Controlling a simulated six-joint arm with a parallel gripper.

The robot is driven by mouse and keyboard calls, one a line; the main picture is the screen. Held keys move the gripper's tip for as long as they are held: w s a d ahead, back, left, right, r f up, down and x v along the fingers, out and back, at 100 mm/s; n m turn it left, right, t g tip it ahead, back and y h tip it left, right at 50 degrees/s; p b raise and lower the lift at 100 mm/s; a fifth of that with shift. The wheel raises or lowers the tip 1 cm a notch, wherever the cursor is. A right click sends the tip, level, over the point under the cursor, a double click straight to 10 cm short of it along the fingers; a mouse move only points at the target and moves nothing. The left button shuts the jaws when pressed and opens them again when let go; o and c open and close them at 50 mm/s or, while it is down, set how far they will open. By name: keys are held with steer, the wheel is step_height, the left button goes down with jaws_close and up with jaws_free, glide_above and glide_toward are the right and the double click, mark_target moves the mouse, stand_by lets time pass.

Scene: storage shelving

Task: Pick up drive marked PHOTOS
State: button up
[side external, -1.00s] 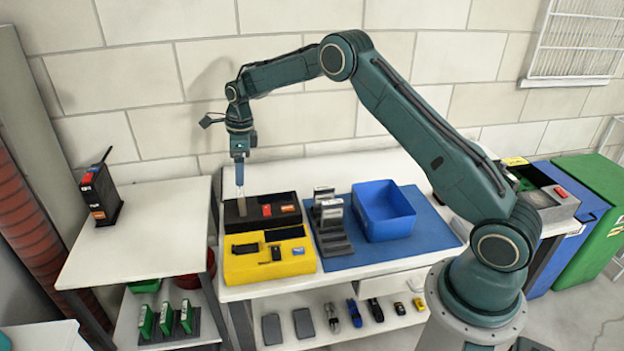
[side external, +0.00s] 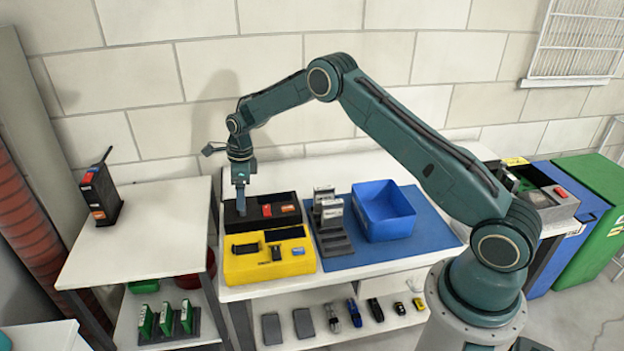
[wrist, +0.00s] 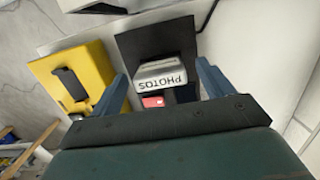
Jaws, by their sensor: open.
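The drive marked PHOTOS (wrist: 165,72) is silver-grey with a white label, its lettering upside down in the wrist view. It sits at the black foam case (wrist: 150,40), which is also in the side view (side external: 262,224). My gripper (wrist: 162,76) is open, with one blue finger on each side of the drive and a visible gap on both sides. In the side view my gripper (side external: 240,208) points down at the left part of the black case and hides the drive.
A yellow case (side external: 238,271) lies in front of the black one. A grey rack (side external: 335,243) with upright drives and a blue bin (side external: 385,210) stand to the right on a blue mat (side external: 437,237).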

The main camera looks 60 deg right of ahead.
steer(key=shift+w+a+f, duration=0.1)
steer(key=shift+f, duration=1.15)
steer(key=c, duration=1.3)
steer(key=shift+r, duration=0.2)
step_height(320, 180, up, 20)
steer(key=shift+f, duration=0.15)
